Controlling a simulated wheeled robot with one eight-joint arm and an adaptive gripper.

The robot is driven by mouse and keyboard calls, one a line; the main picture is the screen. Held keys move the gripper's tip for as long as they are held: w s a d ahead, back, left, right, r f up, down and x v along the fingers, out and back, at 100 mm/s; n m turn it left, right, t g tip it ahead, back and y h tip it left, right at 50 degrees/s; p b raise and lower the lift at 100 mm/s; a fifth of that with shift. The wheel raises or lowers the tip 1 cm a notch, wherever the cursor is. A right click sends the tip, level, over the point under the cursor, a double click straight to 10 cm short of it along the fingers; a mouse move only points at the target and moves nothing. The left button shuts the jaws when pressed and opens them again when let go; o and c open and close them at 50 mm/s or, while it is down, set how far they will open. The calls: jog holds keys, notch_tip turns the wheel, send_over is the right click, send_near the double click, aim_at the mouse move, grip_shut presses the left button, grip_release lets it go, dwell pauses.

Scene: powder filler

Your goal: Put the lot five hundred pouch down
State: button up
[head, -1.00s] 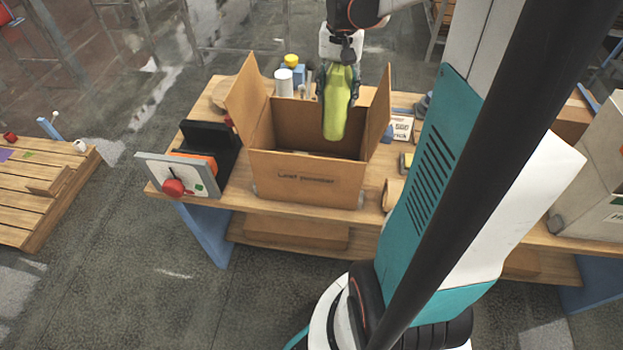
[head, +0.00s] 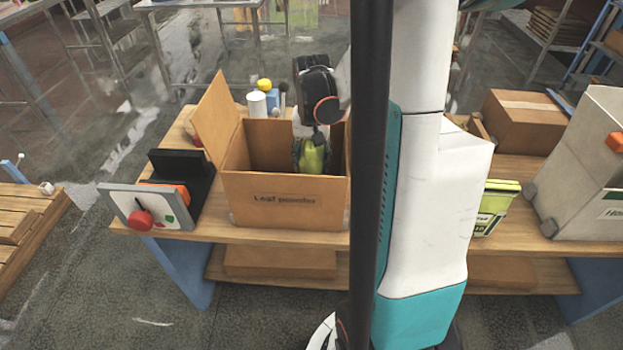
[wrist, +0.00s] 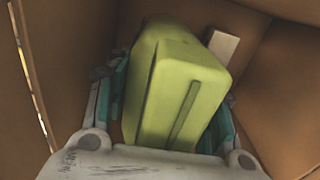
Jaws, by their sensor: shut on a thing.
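The pouch is yellow-green and shows in the head view (head: 312,158), low in the opening of the cardboard box (head: 285,200) marked "Leaf powder". It also shows large in the wrist view (wrist: 180,85), between the teal-edged fingers. My gripper (wrist: 165,100) is shut on the pouch and points down into the box, with brown cardboard walls around it. In the head view my gripper (head: 312,150) is partly hidden by my wrist and the box's front wall. I cannot tell whether the pouch touches the box floor. No lot number is readable on it.
A small pale block (wrist: 222,45) lies beside the pouch inside the box. A box flap (head: 213,115) stands up on the left. A panel with a red knob (head: 142,218) is left of the box. A green-lidded container (head: 492,205) and a grey bin (head: 590,165) stand to the right.

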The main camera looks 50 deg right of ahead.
jog(key=shift+f+b, duration=0.8)
jog(key=shift+f, duration=1.9)
jog(key=shift+f, duration=0.1)
jog(key=o, duration=1.3)
jog(key=shift+r, duration=0.2)
notch_tip(320, 180, up, 12)
jog(key=p, duration=0.4)
